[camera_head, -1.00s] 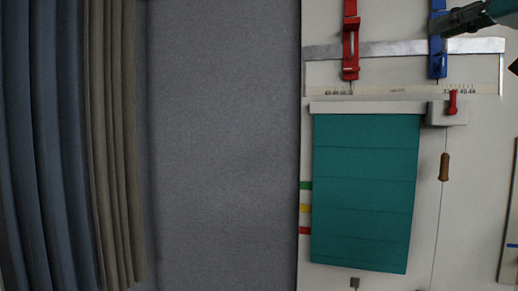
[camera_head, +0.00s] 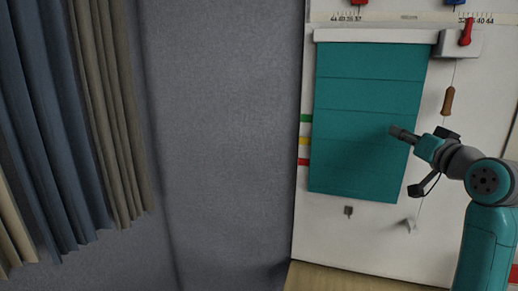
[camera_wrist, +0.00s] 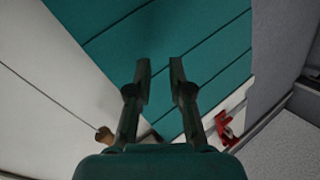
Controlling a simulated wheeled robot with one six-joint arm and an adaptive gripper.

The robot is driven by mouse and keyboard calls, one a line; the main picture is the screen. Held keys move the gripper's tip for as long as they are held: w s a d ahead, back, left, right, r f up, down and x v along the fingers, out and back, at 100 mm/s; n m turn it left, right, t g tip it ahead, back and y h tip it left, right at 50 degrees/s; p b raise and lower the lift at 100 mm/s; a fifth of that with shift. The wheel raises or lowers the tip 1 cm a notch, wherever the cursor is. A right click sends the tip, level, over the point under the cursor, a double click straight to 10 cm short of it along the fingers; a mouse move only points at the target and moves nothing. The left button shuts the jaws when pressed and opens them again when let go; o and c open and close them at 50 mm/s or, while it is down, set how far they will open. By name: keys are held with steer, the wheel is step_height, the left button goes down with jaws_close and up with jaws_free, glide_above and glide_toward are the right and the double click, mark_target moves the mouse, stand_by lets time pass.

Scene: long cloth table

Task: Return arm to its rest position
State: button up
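My gripper (camera_head: 402,133) is at the right in the camera_head view, at the end of my teal and grey arm. It points left and overlaps the teal pleated blind (camera_head: 365,95) in the picture. In the camera_wrist view, the two dark fingers of my gripper (camera_wrist: 160,65) stand apart with a clear gap and nothing between them. The teal blind (camera_wrist: 110,30) lies beyond them; the distance is hard to tell. My arm is bent at the elbow.
A white panel (camera_head: 490,85) carries the blind, a red lever (camera_head: 466,32), and a wooden cord handle (camera_head: 448,100). A white hook (camera_head: 408,225) and a small grey fitting (camera_head: 348,211) are below. Curtains (camera_head: 110,110) hang left. A grey wall (camera_head: 220,120) lies between.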

steer(key=s+a+f+m+h, duration=0.1)
steer(key=s+a+f, duration=0.1)
steer(key=f, duration=1.1)
steer(key=s+a+f+m+h, duration=0.1)
steer(key=s+a+f, duration=0.15)
steer(key=f, duration=0.95)
steer(key=s+a+f+g+h, duration=0.1)
steer(key=s+a+f, duration=0.1)
steer(key=s+f, duration=0.6)
steer(key=s+a+f+g+h, duration=0.1)
steer(key=s+a+f, duration=0.2)
steer(key=s+f, duration=0.5)
steer(key=s+a+f, duration=0.2)
steer(key=s+f, duration=0.5)
steer(key=s, duration=0.2)
steer(key=s+a+r+n, duration=0.1)
steer(key=s+a+n, duration=0.1)
steer(key=s, duration=1.2)
steer(key=s+a+r+n+g, duration=0.1)
steer(key=s+a+n, duration=0.1)
steer(key=s, duration=1.1)
steer(key=shift+s+g+y, duration=0.3)
steer(key=shift+s+y, duration=0.1)
